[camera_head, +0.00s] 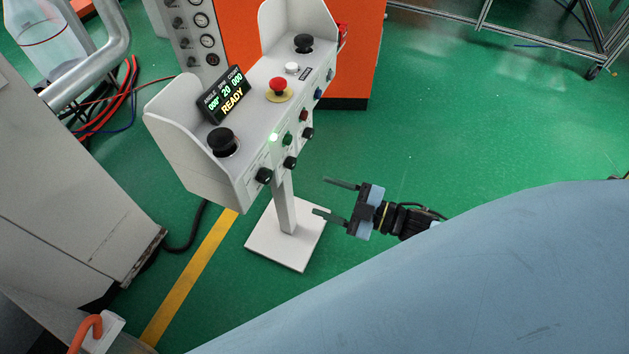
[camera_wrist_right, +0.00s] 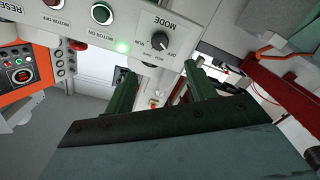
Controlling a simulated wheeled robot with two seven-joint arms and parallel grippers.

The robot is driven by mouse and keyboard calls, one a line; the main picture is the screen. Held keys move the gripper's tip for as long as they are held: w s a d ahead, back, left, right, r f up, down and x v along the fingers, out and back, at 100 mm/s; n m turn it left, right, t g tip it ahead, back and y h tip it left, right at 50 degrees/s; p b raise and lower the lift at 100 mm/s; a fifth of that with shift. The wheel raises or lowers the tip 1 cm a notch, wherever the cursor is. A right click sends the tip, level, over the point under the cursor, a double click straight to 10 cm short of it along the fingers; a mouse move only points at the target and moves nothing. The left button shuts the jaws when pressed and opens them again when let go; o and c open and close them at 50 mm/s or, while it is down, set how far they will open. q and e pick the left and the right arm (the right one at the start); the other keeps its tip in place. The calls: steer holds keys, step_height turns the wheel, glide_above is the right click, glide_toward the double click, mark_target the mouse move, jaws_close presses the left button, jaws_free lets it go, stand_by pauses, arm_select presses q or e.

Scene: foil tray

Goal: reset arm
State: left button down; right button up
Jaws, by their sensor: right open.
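My right gripper (camera_head: 320,196) is open and empty, right of the control console's post and below the console's front face in the head view. Its two green-grey fingers point left and are apart from the console. In the wrist view the open fingers (camera_wrist_right: 160,70) reach up toward the console's front panel, with a black MODE knob (camera_wrist_right: 174,47) between and above the tips. The grey-white console (camera_head: 183,172) carries black knobs, a red mushroom button (camera_head: 278,84) on a yellow ring and a small display (camera_head: 226,95) reading READY. A green light (camera_wrist_right: 123,46) glows on its panel. My left gripper is not in view.
The console stands on a white base plate (camera_head: 273,253) beside a yellow floor line (camera_head: 190,280). An orange cabinet (camera_head: 355,50) stands behind it, a grey machine (camera_head: 60,190) at left. Open green floor lies to the right, with a metal frame (camera_head: 500,30) at the back.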

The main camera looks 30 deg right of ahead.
steer(key=shift+d, duration=0.15)
stand_by(0.4)
steer(key=s+d+f+m+g+h, duration=0.2)
steer(key=s+d+f+m+h, duration=0.1)
steer(key=f, duration=0.5)
steer(key=s+d+f+m+g+h, duration=0.1)
steer(key=s+d+f+m+h, duration=0.2)
steer(key=f, duration=0.6)
steer(key=s+d+f+m+g+h, duration=0.2)
steer(key=s+d+f+h, duration=0.15)
steer(key=f, duration=0.45)
steer(key=s+a+f+m+g+h, duration=0.1)
steer(key=s+f+g, duration=0.3)
steer(key=s, duration=0.7)
steer(key=s+a+f+m+g+h, duration=0.1)
steer(key=s+f+m+g, duration=0.1)
steer(key=s+f, duration=0.6)
steer(key=s+g, duration=0.1)
steer(key=s, duration=0.2)
steer(key=shift+s+a+m+g, duration=0.15)
steer(key=shift+s+m+g, duration=0.2)
steer(key=shift+m+g, duration=0.05)
